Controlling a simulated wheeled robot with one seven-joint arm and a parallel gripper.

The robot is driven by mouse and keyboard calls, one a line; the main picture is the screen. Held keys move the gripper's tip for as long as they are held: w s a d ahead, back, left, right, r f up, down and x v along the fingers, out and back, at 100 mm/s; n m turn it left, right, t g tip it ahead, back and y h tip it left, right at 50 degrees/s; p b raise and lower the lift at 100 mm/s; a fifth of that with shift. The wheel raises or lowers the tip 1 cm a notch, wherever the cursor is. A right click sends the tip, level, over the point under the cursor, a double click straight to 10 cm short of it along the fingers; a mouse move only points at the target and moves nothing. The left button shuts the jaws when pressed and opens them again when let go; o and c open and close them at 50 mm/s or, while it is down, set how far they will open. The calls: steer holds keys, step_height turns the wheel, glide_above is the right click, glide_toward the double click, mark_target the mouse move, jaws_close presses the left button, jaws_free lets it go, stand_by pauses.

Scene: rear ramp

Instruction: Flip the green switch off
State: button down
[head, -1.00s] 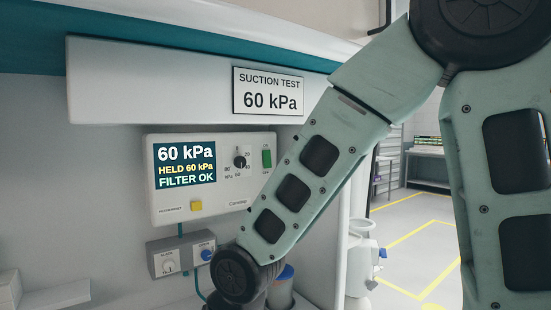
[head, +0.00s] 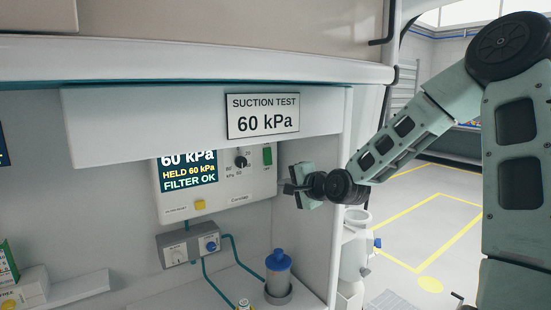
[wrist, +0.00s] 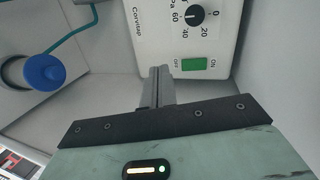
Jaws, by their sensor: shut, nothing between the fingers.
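The green switch (head: 267,156) is on the right part of a white suction unit (head: 233,188), right of a black dial (head: 240,162). The wrist view shows the switch (wrist: 194,65) larger, with the OFF mark at its left end and ON at its right. My gripper (head: 284,187) is at the unit's lower right, below the switch. In the wrist view its fingertips (wrist: 159,73) are together and empty, just left of and below the OFF end. I cannot tell whether they touch the panel. The screen (head: 188,172) reads 60 kPa, HELD 60 kPa, FILTER OK.
An overhanging white ledge with a SUCTION TEST 60 kPa sign (head: 262,115) covers the unit's top edge. A blue-capped canister (head: 278,275) stands below right. A small valve box (head: 190,245) with a blue knob hangs underneath. A yellow button (head: 200,204) is at lower left.

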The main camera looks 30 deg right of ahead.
mark_target(266, 165)
steer(key=shift+m+t+h, duration=0.5)
steer(key=shift+m+t, duration=0.1)
steer(key=shift+m, duration=0.3)
steer(key=d+r, duration=0.1)
steer(key=d, duration=0.1)
steer(key=d+r, duration=0.2)
steer(key=shift+s+d, duration=0.1)
steer(key=w+p, duration=0.2)
steer(key=w, duration=0.2)
steer(key=w+f+p, duration=0.1)
steer(key=w+p, duration=0.1)
steer(key=w, duration=0.3)
steer(key=w+p, duration=0.2)
steer(key=w, duration=0.2)
steer(key=shift+w+a+f, duration=0.15)
steer(key=shift+a+f, duration=0.1)
steer(key=shift+f, duration=0.15)
steer(key=shift+w+f, duration=0.2)
steer(key=shift+w, duration=0.1)
